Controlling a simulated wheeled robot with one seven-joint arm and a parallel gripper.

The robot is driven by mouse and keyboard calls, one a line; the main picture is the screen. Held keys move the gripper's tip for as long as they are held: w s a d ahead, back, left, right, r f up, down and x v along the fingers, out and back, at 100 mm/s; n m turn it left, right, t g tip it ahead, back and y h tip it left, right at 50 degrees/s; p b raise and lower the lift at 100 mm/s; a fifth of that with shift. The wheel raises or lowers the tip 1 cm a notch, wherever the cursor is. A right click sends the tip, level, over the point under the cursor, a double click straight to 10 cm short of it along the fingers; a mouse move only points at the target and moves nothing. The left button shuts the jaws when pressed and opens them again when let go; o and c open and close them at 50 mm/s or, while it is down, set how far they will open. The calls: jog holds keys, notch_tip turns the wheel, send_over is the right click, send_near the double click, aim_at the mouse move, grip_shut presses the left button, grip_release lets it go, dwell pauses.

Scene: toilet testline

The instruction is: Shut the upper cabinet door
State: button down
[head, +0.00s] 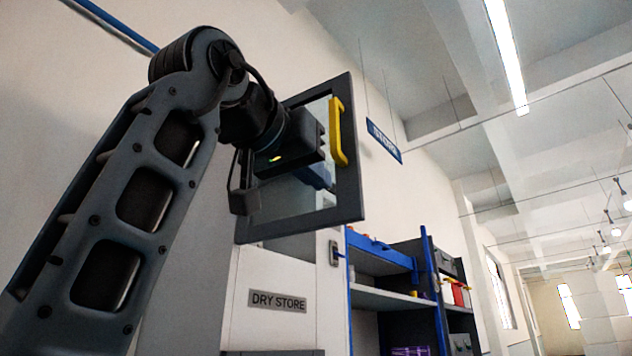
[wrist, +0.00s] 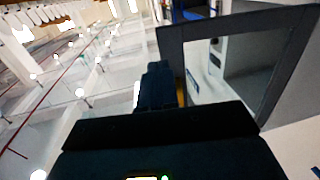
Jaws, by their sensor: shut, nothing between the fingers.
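The upper cabinet door (head: 349,195) has a dark grey frame around a clear pane and a yellow bar handle (head: 338,132). It seems to stand open, angled out above the white cabinet labelled DRY STORE (head: 277,301). My gripper (head: 320,177) is in front of the pane, left of and below the handle in the head view. In the wrist view, the door frame (wrist: 236,22) is to the right of my shut gripper (wrist: 157,80), and a sliver of yellow shows beside the fingers. I cannot tell whether the fingers touch the door. My arm hides the door's left part.
Right of the cabinet are blue-framed shelves (head: 385,298) with red and yellow containers (head: 458,292). A blue sign (head: 384,141) hangs behind the door. A light wall is at the left. The space right of the door looks open.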

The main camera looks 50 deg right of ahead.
aim_at(357, 210)
jog(key=d, duration=0.3)
jog(key=w+d, duration=0.1)
jog(key=d, duration=0.3)
jog(key=w+d+p, duration=0.1)
jog(key=d, duration=0.3)
jog(key=shift+d, duration=0.1)
